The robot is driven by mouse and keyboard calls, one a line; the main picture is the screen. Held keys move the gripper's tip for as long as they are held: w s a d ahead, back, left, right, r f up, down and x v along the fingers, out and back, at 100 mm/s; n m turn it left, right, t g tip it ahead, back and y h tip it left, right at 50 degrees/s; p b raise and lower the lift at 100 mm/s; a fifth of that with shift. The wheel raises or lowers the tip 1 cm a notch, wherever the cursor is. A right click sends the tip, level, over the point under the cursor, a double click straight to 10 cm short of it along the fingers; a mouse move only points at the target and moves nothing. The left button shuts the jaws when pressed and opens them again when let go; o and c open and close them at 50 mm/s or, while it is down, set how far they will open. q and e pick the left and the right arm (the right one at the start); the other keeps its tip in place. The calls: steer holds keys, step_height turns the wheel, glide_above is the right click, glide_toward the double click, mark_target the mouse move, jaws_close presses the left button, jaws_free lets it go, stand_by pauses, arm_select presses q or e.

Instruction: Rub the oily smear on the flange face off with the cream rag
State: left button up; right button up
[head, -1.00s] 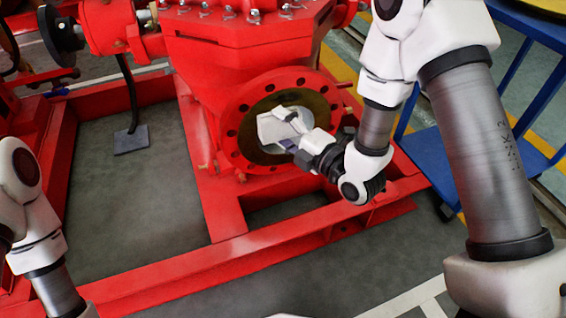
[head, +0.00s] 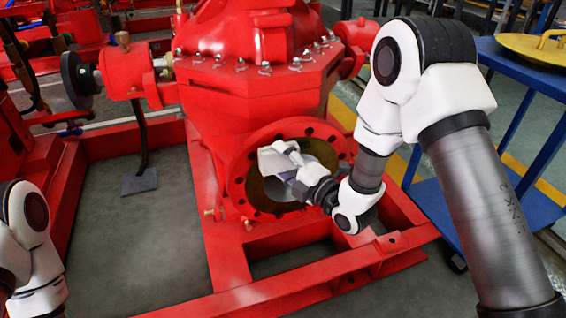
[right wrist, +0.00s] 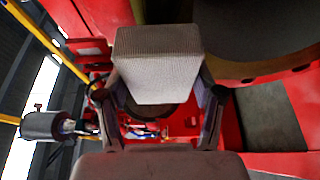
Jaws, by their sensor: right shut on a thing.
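The cream rag (head: 277,161) is a pale folded pad held in my right gripper (head: 298,172). In the right wrist view the rag (right wrist: 158,62) sits between the two fingers, which are shut on it. In the head view it overlaps the upper left of the opening in the red round flange (head: 239,178). A dark brownish band (head: 262,195) shows inside the bolt holes; I cannot tell the oily smear apart from it. The rag and gripper hide part of the face, and I cannot tell if the rag touches it. My left gripper is out of view.
The red pump casing (head: 250,100) rises above the flange, and a red base frame (head: 255,297) runs below it. A blue cart (head: 540,205) with a yellow lid (head: 535,50) stands at the right. Grey floor (head: 125,240) is open inside the frame at left.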

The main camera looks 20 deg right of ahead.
mark_target(309, 142)
steer(key=shift+w, duration=0.9)
stand_by(0.7)
steer(key=shift+w+d+p, duration=0.1)
steer(key=shift+d+p, duration=0.25)
steer(key=shift+d, duration=1.25)
steer(key=shift+d, duration=0.1)
steer(key=shift+d+r+p, duration=0.1)
steer(key=shift+d+p, duration=0.4)
steer(key=shift+d, duration=1.1)
steer(key=shift+w+d+p, duration=0.1)
steer(key=shift+d+p, duration=0.6)
steer(key=shift+d, duration=0.95)
steer(key=shift+p, duration=0.3)
